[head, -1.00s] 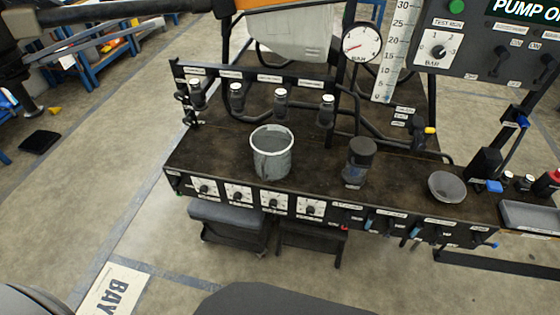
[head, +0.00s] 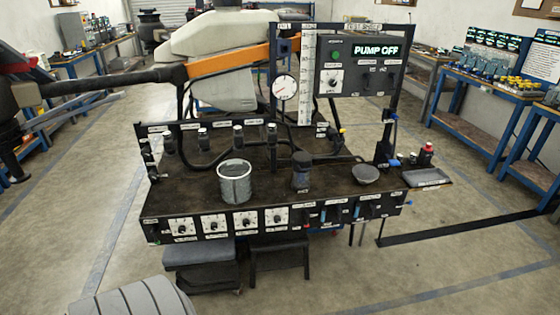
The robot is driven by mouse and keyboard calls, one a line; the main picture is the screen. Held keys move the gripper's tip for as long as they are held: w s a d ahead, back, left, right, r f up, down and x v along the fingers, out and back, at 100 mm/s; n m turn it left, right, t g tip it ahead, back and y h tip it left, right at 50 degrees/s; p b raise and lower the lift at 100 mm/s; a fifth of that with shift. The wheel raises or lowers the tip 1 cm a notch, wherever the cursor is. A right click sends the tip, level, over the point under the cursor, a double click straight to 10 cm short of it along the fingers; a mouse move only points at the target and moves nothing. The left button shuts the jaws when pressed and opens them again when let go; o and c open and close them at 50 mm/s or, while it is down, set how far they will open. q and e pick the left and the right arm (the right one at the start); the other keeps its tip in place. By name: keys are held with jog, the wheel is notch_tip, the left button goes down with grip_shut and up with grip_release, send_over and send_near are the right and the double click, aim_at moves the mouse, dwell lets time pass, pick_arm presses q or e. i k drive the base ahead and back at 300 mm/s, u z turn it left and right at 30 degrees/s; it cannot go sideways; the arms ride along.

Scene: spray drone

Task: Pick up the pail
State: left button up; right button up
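The pail (head: 235,186) is a grey, open-topped round bucket with a pale rim. It stands upright on the dark bench top (head: 180,197), near the front edge and left of the middle. A dark capped jar (head: 301,176) stands to its right, and a grey bowl (head: 366,174) stands further right. Neither of my grippers shows in the head view, so nothing is seen touching the pail.
Behind the pail a black rail carries several nozzles (head: 238,138). A gauge (head: 285,88), a scale and a "PUMP OFF" panel (head: 360,65) rise at the back. A tray (head: 425,178) and a red bottle (head: 426,154) sit at the right end. Floor in front is mostly open.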

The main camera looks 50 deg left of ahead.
aim_at(233, 174)
jog(key=i, duration=0.95)
jog(key=u, duration=0.5)
jog(key=i, duration=1.2)
jog(key=u, duration=1.35)
jog(key=i, duration=0.9)
jog(key=u, duration=0.7)
